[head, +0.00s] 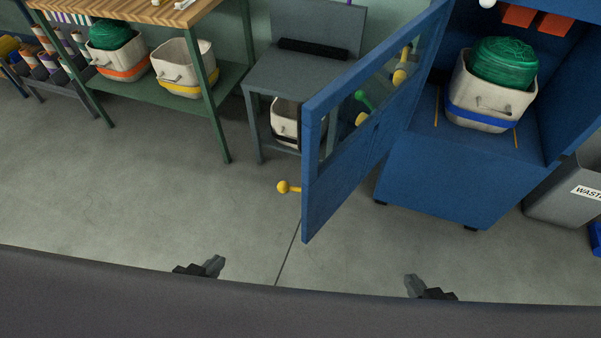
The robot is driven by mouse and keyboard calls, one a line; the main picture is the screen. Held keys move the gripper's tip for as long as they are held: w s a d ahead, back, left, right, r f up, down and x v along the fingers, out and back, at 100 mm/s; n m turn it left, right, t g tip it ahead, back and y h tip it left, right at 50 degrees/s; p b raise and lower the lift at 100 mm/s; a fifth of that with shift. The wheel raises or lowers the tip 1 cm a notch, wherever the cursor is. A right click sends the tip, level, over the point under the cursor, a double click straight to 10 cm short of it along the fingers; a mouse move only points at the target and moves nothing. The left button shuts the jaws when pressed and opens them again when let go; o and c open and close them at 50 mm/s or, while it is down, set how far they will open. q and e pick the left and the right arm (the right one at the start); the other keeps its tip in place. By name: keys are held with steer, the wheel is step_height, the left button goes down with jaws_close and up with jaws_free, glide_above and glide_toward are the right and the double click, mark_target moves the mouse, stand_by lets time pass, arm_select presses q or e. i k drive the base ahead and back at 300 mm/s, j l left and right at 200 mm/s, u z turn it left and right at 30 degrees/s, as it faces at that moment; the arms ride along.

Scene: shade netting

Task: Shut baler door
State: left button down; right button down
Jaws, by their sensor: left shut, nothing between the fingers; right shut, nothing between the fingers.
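The blue baler (430,185) stands at the right. Its blue framed door (345,178) is swung wide open towards me, with a window in its upper part. A yellow ball knob (283,187) sticks out to the left near the door's free edge. Inside the baler is a white bin (470,100) with a blue band, holding green netting (503,63). My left gripper (218,265) is shut and empty, low in the view, left of the door. My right gripper (410,284) is shut and empty, low in the view, right of the door's lower corner. Both are apart from the door.
A grey waste bin (560,193) stands right of the baler. A grey table (290,75) stands behind the door, with a white bin (285,122) under it. A green-legged bench (222,125) holds bins at the left. The floor (150,190) in front is clear.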

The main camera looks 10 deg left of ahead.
mark_target(326, 185)
steer(key=i+j+z, duration=0.2)
steer(key=j, duration=0.15)
steer(key=j+z, duration=0.2)
steer(key=j, duration=0.15)
steer(key=i+j+z, duration=0.3)
steer(key=j+z, duration=0.2)
steer(key=l+z, duration=0.1)
steer(key=l, duration=0.3)
